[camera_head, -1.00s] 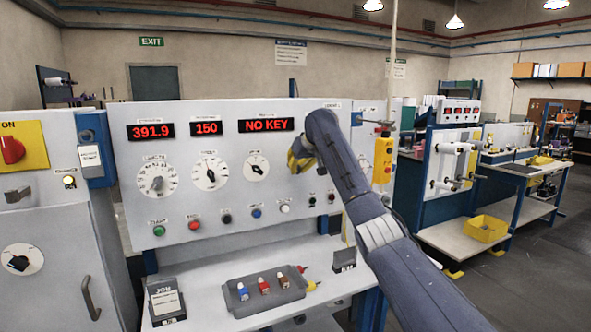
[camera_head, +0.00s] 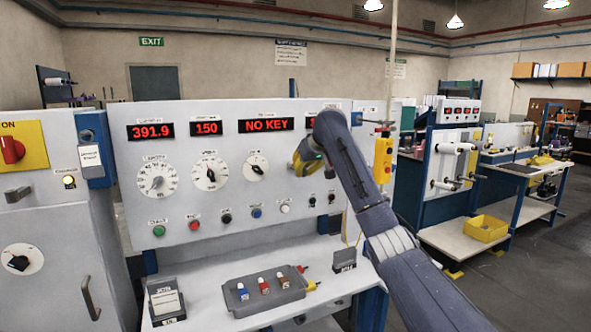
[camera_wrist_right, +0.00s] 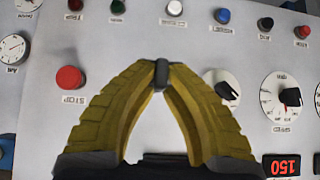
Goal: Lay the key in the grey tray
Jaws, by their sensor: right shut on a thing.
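My right gripper (camera_head: 308,162) is in front of the control panel, right of the third dial. In the right wrist view its yellow fingers (camera_wrist_right: 161,76) are shut on a small dark piece, which I take to be the key (camera_wrist_right: 161,70); only a bit shows between the fingertips. The key cannot be made out in the head view. The grey tray (camera_head: 268,305) lies on the white bench below and left of the gripper. It holds small blue, red and brown pieces with pale tops. My left gripper is not in view.
The panel (camera_head: 130,200) has dials, buttons and a red display reading NO KEY (camera_head: 266,125). A dark box with a card (camera_head: 165,302) stands left of the tray, and a small dark block (camera_head: 344,260) to its right. Red and yellow pieces (camera_head: 312,286) are at the tray's right edge.

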